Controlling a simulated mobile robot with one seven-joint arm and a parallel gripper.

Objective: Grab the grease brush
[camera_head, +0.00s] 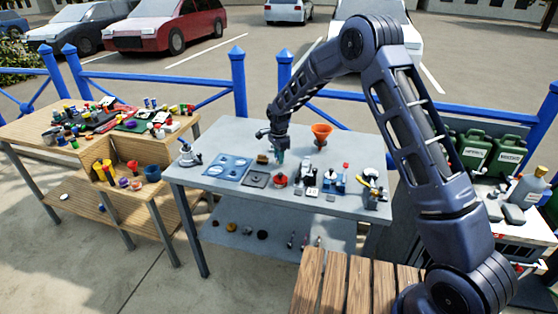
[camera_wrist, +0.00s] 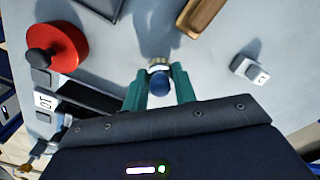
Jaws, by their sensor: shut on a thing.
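The grease brush (camera_wrist: 158,80) shows in the wrist view with a blue end, a pale metal band and a blurred light tip beyond it. My gripper (camera_wrist: 158,86) has its green fingers on both sides of the blue end and is shut on it. The brush points away from the wrist camera, and its far tip is hard to make out. In the head view my gripper (camera_head: 279,154) is low over the middle of the grey table, and the brush is too small to tell there.
A red round thing with a black knob (camera_wrist: 66,46), a brown block (camera_wrist: 201,14) and a small white block (camera_wrist: 249,70) lie nearby. On the grey table (camera_head: 225,135) stand an orange funnel (camera_head: 321,130), a blue mat (camera_head: 228,167) and a grey square tray (camera_head: 257,180).

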